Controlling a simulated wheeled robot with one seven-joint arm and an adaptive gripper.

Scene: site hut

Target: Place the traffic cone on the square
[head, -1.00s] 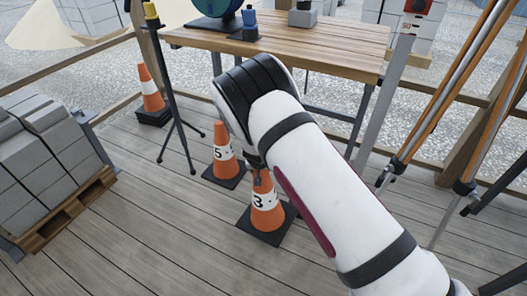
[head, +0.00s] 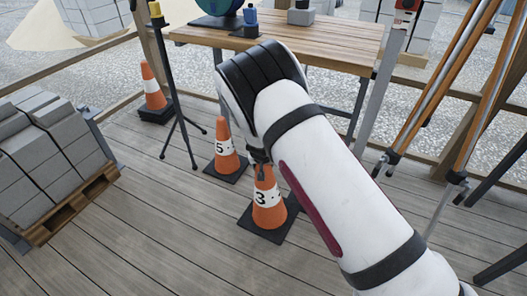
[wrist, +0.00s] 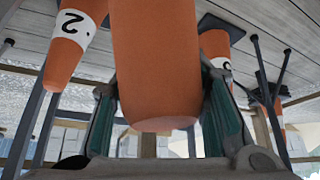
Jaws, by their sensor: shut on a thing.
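An orange traffic cone (head: 267,212) with a white band numbered 3 and a dark square base stands upright in the middle of the head view. My gripper (head: 262,170) is at its top, partly hidden by my arm. In the wrist view, which looks upside down, my gripper (wrist: 160,112) has one finger on each side of the orange cone (wrist: 155,60) and is shut on it. The base looks level at the deck; I cannot tell whether it is lifted. No marked square is visible on the floor.
Cone 5 (head: 225,155) stands close behind, left of the held cone. Another cone (head: 152,90) is by the railing. Cone 2 (wrist: 75,35) shows in the wrist view. A tripod stand (head: 172,95), block pallet (head: 50,160) and workbench (head: 330,45) surround it. Front-left deck is clear.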

